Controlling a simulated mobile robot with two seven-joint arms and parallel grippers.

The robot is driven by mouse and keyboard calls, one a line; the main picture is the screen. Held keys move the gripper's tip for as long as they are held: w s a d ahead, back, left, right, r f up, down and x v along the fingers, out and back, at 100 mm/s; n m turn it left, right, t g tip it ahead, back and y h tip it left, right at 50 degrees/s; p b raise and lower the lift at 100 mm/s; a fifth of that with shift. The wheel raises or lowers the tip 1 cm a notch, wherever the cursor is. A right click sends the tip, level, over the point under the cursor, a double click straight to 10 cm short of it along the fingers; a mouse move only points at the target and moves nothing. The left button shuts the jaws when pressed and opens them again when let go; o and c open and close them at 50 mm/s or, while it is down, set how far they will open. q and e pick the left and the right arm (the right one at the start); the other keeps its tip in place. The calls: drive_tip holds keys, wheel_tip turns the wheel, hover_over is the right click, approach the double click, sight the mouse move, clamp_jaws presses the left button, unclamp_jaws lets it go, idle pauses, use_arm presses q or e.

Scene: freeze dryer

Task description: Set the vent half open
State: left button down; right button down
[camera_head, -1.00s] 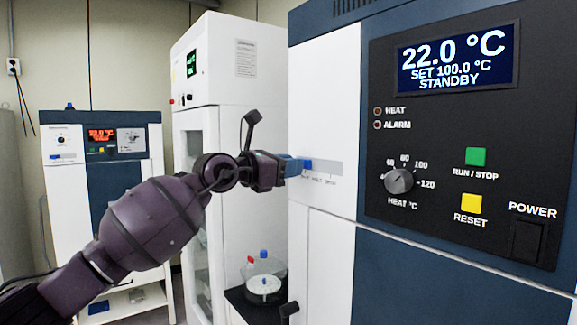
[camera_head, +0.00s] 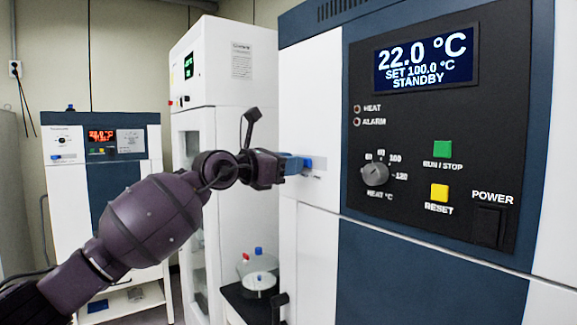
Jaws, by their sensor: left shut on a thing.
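The vent (camera_head: 319,165) is a light grey strip on the white side panel of the large dryer, with a small blue slider knob (camera_head: 307,162) on it. My left gripper (camera_head: 295,164) reaches in from the left, with blue fingertips shut on the knob. The fingers hide the left part of the strip. A short length of strip shows to the right of the knob. The small lettering under the strip is mostly hidden and too small to read. My right gripper is out of view.
The dark control panel (camera_head: 400,225) right of the vent reads 22.0 °C, SET 100.0 °C, STANDBY. A white cabinet (camera_head: 240,70) stands behind my gripper, and another blue and white unit (camera_head: 115,185) stands at left. Bottles on a dark shelf (camera_head: 245,305) sit below my gripper.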

use_arm(q)
drive_tip(key=shift+w+a, duration=0.15)
drive_tip(key=c, duration=1.2)
unclamp_jaws()
drive_tip(key=shift+o, duration=1.4)
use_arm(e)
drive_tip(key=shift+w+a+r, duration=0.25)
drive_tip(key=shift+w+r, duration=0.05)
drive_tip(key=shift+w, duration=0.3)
use_arm(q)
drive_tip(key=shift+a, duration=0.3)
drive_tip(key=b+v, duration=0.2)
drive_tip(key=v, duration=0.8)
drive_tip(key=shift+s, duration=0.2)
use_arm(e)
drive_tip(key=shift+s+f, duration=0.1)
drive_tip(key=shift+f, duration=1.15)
